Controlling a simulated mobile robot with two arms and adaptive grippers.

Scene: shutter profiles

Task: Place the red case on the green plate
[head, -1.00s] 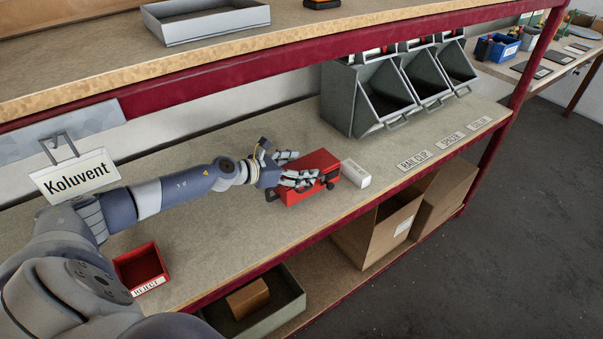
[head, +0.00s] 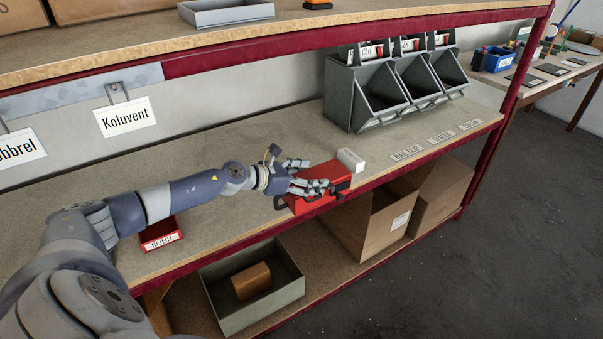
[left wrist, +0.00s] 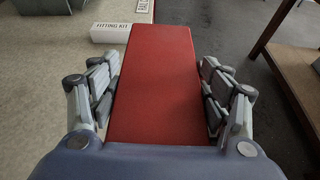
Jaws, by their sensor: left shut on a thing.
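The red case (head: 322,190) is a box with dark fittings at the front edge of the shelf bench. My left gripper (head: 309,177) is shut on it, with fingers along both sides. In the left wrist view the red case (left wrist: 155,85) lies lengthwise between the fingers of the gripper (left wrist: 160,95). Whether the case touches the bench surface cannot be told. No green plate shows in these views. My right gripper is not in view.
A white "FITTING KIT" box (head: 351,160) stands just beyond the case. Grey tilted bins (head: 360,95) stand at the back right. A red reject tray (head: 161,234) sits left, partly behind my arm. Cardboard boxes (head: 375,222) and a grey-green tray (head: 255,310) are below.

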